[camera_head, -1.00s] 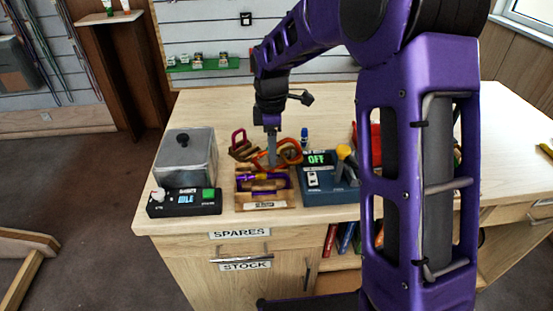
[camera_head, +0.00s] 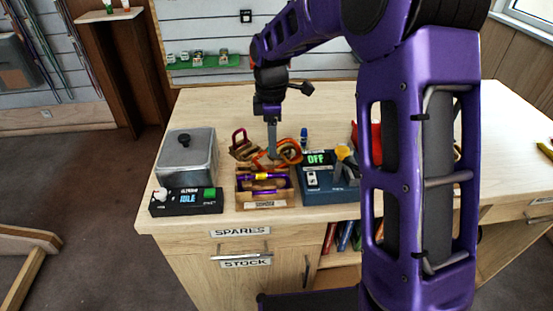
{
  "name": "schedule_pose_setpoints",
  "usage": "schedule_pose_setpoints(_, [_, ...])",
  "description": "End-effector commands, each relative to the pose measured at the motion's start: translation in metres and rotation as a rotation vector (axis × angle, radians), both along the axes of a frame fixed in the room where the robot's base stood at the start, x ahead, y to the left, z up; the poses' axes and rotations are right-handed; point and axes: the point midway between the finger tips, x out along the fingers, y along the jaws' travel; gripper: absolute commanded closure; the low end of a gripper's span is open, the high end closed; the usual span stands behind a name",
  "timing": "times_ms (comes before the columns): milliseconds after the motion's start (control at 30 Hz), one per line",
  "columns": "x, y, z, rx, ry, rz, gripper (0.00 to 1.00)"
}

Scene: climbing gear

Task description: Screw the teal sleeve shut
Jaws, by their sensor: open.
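My gripper (camera_head: 271,150) points down over the back of a small wooden holder (camera_head: 266,205) on the bench. Its jaws are narrow in this view and nothing shows between them. In the holder lies a purple carabiner (camera_head: 276,188) with a yellow part (camera_head: 258,176). An orange carabiner (camera_head: 289,151) and a dark red one (camera_head: 239,139) stand behind the holder, close to my gripper, which partly hides the pieces there. I cannot make out a teal sleeve at this size.
A metal box (camera_head: 187,155) and a black unit with a lit display (camera_head: 187,201) stand left of the holder. A blue device reading OFF (camera_head: 318,190) stands right. A red object (camera_head: 366,138) is partly behind my arm. The bench top (camera_head: 215,108) behind is clear.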

Motion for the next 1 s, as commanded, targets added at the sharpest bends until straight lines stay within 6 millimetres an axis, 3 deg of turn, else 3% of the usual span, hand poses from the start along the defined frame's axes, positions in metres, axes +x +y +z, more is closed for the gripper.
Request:
schedule_pose_setpoints(567, [0.009, 0.0, -0.001, 0.0, 0.0, 0.0, 0.45])
schedule_pose_setpoints(1000, [0.01, 0.0, -0.014, -0.001, 0.0, 0.0, 0.45])
